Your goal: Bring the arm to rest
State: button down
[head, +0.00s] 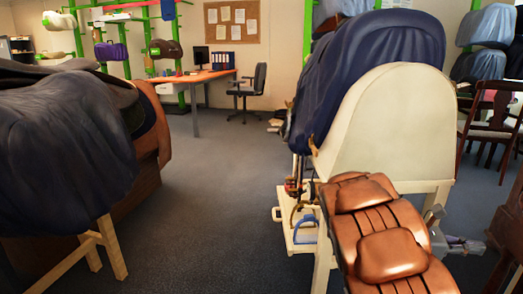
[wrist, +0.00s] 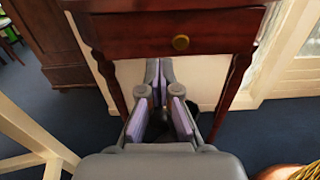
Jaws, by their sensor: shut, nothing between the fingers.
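My gripper (wrist: 153,72) is in the middle of the wrist view, with lilac pads on its grey fingers. It is shut and empty. In the head view, part of my gripper (head: 464,244) shows low at the right, beyond a brown padded leather piece (head: 392,255). Most of my arm is hidden there.
A cream stand (head: 385,125) bears a dark blue covered saddle (head: 350,70). Another covered saddle (head: 65,150) stands on a wooden trestle at left. A chair (head: 488,115) is at right. A desk (head: 195,78) and office chair (head: 252,90) stand behind. The central carpet is clear.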

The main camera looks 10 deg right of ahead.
jog(key=s+a+r+m+t+y+p, duration=0.2)
jog(key=s+a+r+m+y+p, duration=0.2)
jog(key=a+r+p, duration=0.5)
jog(key=s+a+r+m+t+y+p, duration=0.2)
jog(key=s+a+r+m+y+p, duration=0.2)
jog(key=a+r+p, duration=0.6)
jog(key=s+a+r+m+t+y+p, duration=0.2)
jog(key=s+a+r+y+p, duration=0.6)
jog(key=a+p, duration=0.9)
jog(key=a+r+m, duration=0.2)
jog(key=a, duration=0.3)
jog(key=shift+s+m, duration=0.3)
jog(key=shift+s, duration=0.05)
jog(key=shift+r, duration=0.1)
